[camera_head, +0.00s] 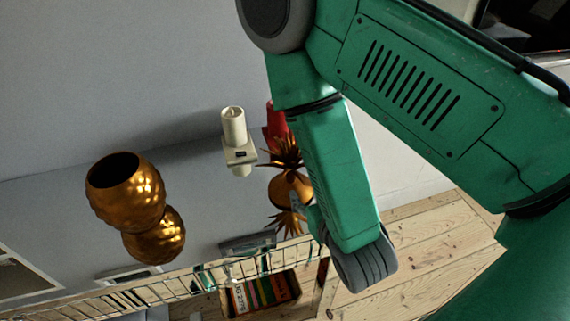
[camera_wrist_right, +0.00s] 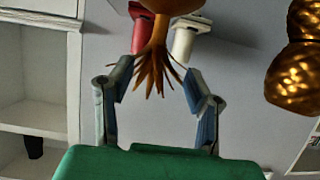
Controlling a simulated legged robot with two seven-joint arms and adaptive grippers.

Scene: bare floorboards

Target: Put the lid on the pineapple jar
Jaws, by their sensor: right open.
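The golden, dimpled pineapple jar (camera_head: 125,190) stands open at the left of the head view, its dark mouth showing. It also appears at the right edge of the wrist view (camera_wrist_right: 298,75). The lid (camera_head: 290,187) is golden brown with spiky leaves, near the middle of the head view and apart from the jar. In the wrist view the lid's leaves (camera_wrist_right: 155,68) hang downward in the picture between my right gripper's fingers. My right gripper (camera_wrist_right: 159,78) is open, a finger on each side of the leaves with gaps visible. My forearm partly hides it in the head view. My left gripper is not in view.
A white candle (camera_head: 234,127) on a holder and a red object (camera_head: 275,122) stand close to the lid. The grey surface between jar and candle looks clear.

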